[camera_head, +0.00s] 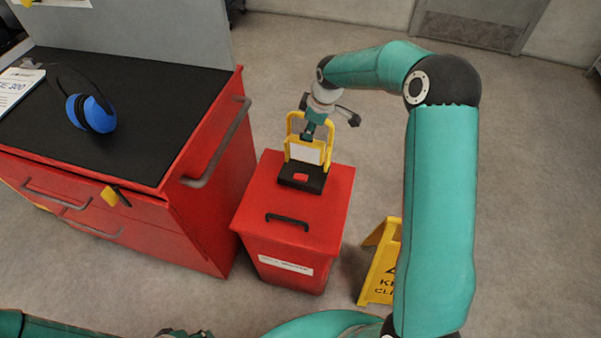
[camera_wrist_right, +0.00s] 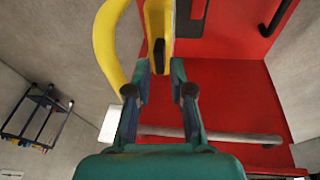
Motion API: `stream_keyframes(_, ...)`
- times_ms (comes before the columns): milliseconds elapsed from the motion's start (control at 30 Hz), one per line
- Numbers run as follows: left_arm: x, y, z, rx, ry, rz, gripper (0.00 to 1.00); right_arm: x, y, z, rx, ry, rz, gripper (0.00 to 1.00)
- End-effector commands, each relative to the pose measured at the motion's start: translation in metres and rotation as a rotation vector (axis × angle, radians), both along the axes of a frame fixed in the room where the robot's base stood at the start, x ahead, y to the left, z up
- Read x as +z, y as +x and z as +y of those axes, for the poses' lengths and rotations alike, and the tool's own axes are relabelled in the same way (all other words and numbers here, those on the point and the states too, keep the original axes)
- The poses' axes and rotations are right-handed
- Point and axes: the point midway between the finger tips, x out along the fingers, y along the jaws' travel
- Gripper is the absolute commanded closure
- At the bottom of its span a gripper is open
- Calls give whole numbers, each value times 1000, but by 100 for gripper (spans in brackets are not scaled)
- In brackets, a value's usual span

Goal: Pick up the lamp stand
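The lamp stand (camera_head: 305,150) is a yellow upright frame with a pale panel and a black base with a red patch. It stands upright on the lid of a red bin (camera_head: 298,206). My right gripper (camera_head: 307,134) is at the top of its yellow frame.
A red tool cabinet (camera_head: 165,215) with a black top and a grey side handle stands left of the bin. Blue ear defenders (camera_head: 92,113) lie on it. A yellow floor sign (camera_head: 380,266) stands right of the bin, near my right arm. The floor behind the bin is clear.

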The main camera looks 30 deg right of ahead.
Motion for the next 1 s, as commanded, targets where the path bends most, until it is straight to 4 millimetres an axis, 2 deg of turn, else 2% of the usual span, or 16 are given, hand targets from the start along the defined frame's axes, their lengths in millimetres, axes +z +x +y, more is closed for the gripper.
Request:
stream_keyframes(100, 3, 0, 0, 0, 0, 0, 64, -18, 5, 1, 1, 2, 3, 78)
stream_keyframes(267, 4, 0, 0, 0, 0, 0, 64, -29, 8, 2, 0, 2, 1, 78)
stream_keyframes(467, 4, 0, 0, 0, 0, 0, 64, -30, 9, 2, 1, 0, -1, 78)
stream_keyframes(600, 4, 0, 0, 0, 0, 0, 64, -30, 9, 2, 1, 1, 0, 98)
stream_keyframes(633, 4, 0, 0, 0, 0, 0, 64, -30, 9, 2, 1, 0, -1, 100)
stream_keyframes(1000, 4, 0, 0, 0, 0, 0, 64, -25, 12, 1, 1, -3, -12, 100)
